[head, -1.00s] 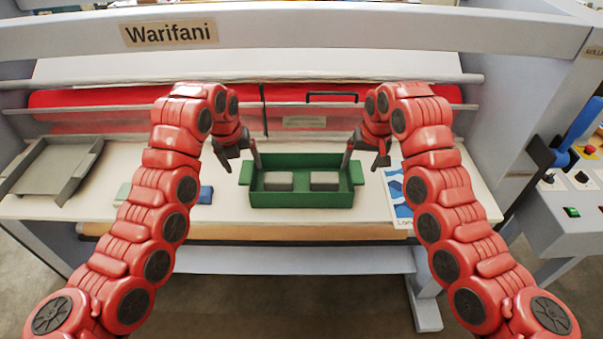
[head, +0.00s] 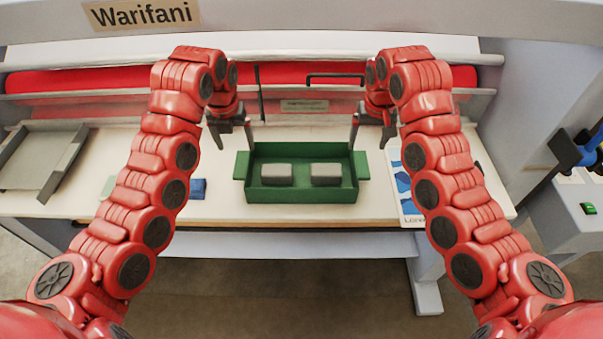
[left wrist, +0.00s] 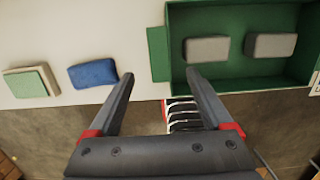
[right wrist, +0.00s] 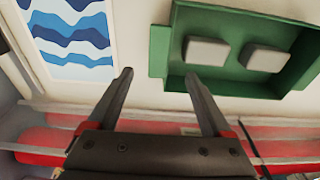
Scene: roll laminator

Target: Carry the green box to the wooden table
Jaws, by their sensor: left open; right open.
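The green box (head: 301,196) sits on the white bed of the laminator, with a tab handle at each end and two grey blocks (head: 277,174) inside. My left gripper (head: 232,137) is open beside the box's left end, apart from the handle; in the left wrist view its fingers (left wrist: 160,85) show below the box's left tab (left wrist: 159,54). My right gripper (head: 371,137) is open near the box's right end; in the right wrist view its fingers (right wrist: 158,78) are close to the tab (right wrist: 158,50), with nothing between them. No wooden table is clearly identifiable.
A grey tray (head: 40,160) lies at the far left of the bed. A blue block (left wrist: 93,73) and a pale green-topped block (left wrist: 31,81) lie left of the box. A blue-patterned sheet (head: 408,192) lies right of it. The red roller (head: 110,81) and bar stand behind.

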